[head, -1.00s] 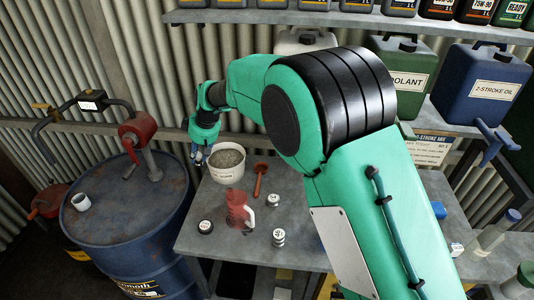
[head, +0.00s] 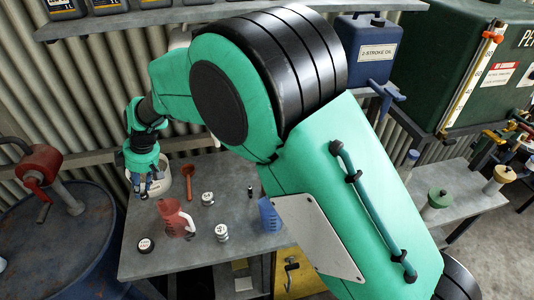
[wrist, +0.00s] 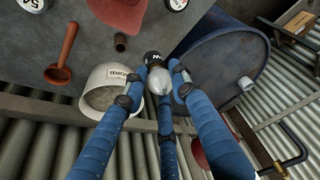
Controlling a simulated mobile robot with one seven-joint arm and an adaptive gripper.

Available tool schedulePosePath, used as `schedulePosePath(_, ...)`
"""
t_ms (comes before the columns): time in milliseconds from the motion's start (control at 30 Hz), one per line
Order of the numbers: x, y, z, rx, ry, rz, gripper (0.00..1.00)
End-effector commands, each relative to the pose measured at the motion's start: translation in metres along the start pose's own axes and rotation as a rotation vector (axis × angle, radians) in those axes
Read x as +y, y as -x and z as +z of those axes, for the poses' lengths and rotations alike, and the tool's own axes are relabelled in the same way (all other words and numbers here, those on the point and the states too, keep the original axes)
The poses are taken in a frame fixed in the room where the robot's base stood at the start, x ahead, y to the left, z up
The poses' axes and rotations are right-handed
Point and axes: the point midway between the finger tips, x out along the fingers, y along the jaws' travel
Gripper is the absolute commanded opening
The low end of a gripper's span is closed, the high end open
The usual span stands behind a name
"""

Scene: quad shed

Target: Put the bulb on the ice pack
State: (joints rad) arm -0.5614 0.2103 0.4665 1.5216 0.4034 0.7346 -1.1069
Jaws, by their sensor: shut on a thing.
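My gripper (head: 150,188) is over the left end of the grey bench, in front of the white tub. In the wrist view my gripper's blue fingers (wrist: 160,92) are shut around a pale, silvery rounded bulb (wrist: 159,80). A black part with white lettering shows just beyond the bulb; I cannot tell whether it belongs to it. In the head view the fingers hide the bulb. I cannot make out the ice pack for certain. A blue ridged thing (head: 269,215) stands on the bench, partly behind my arm.
A blue drum (head: 50,240) with a red pump is at left. A shelf with bottles runs above; a green tank (head: 430,70) is at right.

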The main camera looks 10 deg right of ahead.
Motion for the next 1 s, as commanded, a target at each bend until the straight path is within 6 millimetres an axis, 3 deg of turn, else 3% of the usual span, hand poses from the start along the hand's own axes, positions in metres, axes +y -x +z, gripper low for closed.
schedulePosePath(300, -0.038, 0.025, 0.073, -0.005, 0.128, -0.053, 0.0)
schedulePosePath(600, -0.064, 0.047, 0.149, -0.001, 0.208, -0.086, 0.01)
schedulePosePath(767, -0.063, 0.061, 0.198, 0.002, 0.196, -0.083, 0.01)
schedulePosePath(1000, -0.038, 0.077, 0.26, -0.001, 0.076, -0.04, 0.0)
